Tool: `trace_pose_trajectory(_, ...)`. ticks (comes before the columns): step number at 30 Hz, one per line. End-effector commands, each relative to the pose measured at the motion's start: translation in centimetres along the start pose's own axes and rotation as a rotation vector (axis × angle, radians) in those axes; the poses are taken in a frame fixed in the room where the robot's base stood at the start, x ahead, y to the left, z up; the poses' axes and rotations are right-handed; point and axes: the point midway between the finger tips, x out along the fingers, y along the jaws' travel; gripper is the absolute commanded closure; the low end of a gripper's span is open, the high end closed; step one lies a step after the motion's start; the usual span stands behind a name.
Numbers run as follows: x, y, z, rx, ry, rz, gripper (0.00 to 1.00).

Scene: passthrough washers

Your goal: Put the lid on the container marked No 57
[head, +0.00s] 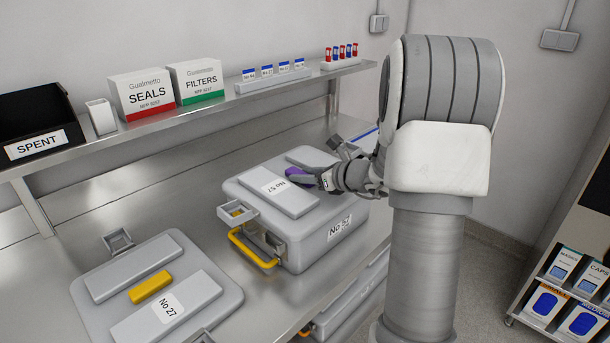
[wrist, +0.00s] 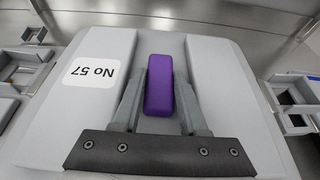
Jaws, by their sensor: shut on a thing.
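The grey lid labelled No 57 (head: 275,190) is over the grey container (head: 330,236), which also carries a No 57 label on its front. The two look lined up and close together; I cannot tell whether the lid is fully seated. My gripper (head: 312,178) is shut on the lid's purple handle (head: 299,175). In the wrist view my gripper (wrist: 158,90) has its fingers on both sides of the purple handle (wrist: 159,84), between two raised strips of the lid (wrist: 225,85). A latch (head: 237,212) sticks out, swung open, on the container's left side, above a yellow carrying handle (head: 250,250).
Another grey lid (head: 232,292), marked No 27 with a yellow handle, lies on the metal bench at left. The shelf (head: 190,112) behind holds a SPENT bin (head: 35,125), SEALS (head: 142,95) and FILTERS (head: 197,82) boxes and small racks.

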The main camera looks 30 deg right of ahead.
Motion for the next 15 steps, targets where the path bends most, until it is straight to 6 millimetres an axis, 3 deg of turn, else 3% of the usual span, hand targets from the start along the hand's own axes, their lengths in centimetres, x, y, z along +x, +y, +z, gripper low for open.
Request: trace_pose_trajectory(15,0.15,-0.03,-0.19,-0.002,-0.005,0.0,1.0)
